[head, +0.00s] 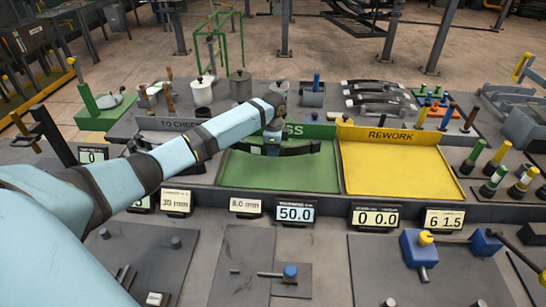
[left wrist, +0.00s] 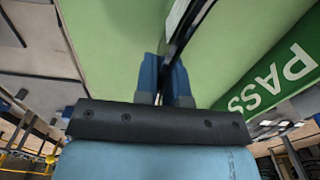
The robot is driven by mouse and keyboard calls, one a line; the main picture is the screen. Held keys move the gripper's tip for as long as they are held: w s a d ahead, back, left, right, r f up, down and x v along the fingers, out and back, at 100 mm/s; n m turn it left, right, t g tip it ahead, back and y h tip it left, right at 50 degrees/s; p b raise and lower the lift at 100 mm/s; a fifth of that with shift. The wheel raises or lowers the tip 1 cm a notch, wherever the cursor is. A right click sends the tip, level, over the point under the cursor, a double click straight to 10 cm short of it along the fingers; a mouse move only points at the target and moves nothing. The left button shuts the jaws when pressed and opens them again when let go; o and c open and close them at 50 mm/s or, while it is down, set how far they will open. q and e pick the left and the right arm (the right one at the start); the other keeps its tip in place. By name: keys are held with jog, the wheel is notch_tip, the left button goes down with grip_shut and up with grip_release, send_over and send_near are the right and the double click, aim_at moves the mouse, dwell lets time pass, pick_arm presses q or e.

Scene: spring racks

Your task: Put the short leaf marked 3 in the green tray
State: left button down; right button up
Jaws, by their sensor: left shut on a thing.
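My left gripper (head: 272,146) is shut on a dark, curved leaf (head: 300,150), held crosswise over the green tray (head: 285,180) near its back edge. In the left wrist view, the gripper's blue fingers (left wrist: 163,78) pinch the leaf (left wrist: 188,28), seen nearly edge-on, with the green tray floor (left wrist: 110,45) behind it. I cannot tell whether the leaf touches the tray. No number on it can be read. The tray's PASS sign (left wrist: 278,78) shows in the wrist view; my arm partly covers it in the head view. My right gripper is not in view.
A yellow REWORK tray (head: 392,168) adjoins the green tray on the right. Several leaves (head: 375,97) lie stacked at the back. Number displays (head: 295,213) line the front.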

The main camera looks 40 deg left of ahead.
pick_arm(q)
notch_tip(320, 180, down, 3)
jog(key=shift+f, duration=0.2)
jog(key=c, duration=1.6)
grip_release()
jog(key=shift+f, duration=0.2)
jog(key=shift+c, duration=0.2)
jog(key=o, duration=0.4)
jog(key=shift+s, duration=0.1)
jog(key=shift+o, duration=0.2)
jog(key=shift+r, duration=0.15)
